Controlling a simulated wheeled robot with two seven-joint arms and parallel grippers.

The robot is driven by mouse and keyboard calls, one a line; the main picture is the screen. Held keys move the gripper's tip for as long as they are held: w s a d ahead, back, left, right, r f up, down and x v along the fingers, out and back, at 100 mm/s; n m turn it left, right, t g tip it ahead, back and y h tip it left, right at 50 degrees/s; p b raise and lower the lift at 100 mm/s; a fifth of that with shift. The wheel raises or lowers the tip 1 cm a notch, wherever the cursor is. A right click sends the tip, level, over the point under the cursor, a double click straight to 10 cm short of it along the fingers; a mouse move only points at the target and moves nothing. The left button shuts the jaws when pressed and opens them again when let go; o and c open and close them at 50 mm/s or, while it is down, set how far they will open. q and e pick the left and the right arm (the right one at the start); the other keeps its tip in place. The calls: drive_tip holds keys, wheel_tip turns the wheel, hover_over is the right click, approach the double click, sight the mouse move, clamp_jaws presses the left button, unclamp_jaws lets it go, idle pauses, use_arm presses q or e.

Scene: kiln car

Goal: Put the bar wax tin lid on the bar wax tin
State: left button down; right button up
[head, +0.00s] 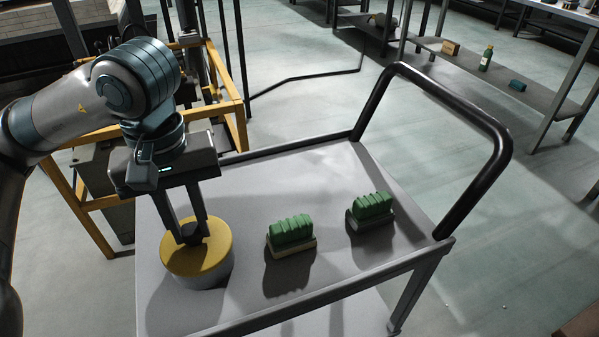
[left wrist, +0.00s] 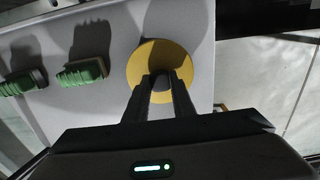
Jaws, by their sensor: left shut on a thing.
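The bar wax tin lid (head: 201,262) is a round, mustard-yellow disc, and it also shows in the left wrist view (left wrist: 141,66). My left gripper (head: 191,239) points down and is shut at the middle of the lid, on its dark knob, which the fingertips partly hide. The bar wax tin (head: 213,284) is a round grey body directly under the lid, at the left of the cart top. The lid looks level and covers the tin's opening; I cannot tell whether it rests fully on the rim. My right gripper is not in view.
Two green ridged blocks on bases, one nearer (head: 291,230) and one farther (head: 371,206), stand right of the tin on the grey cart top (head: 325,185). A black handle (head: 465,105) rises at the cart's right end. A yellow frame (head: 85,222) stands at left behind.

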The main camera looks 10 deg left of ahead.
use_arm(q)
drive_tip(key=shift+f, duration=0.2)
drive_tip(key=c, duration=1.4)
unclamp_jaws()
drive_tip(key=shift+r, duration=0.3)
drive_tip(key=shift+r+p, duration=2.25)
drive_tip(key=shift+r, duration=1.5)
drive_tip(key=shift+r, duration=0.15)
wheel_tip(320, 180, up, 17)
drive_tip(key=p, duration=0.5)
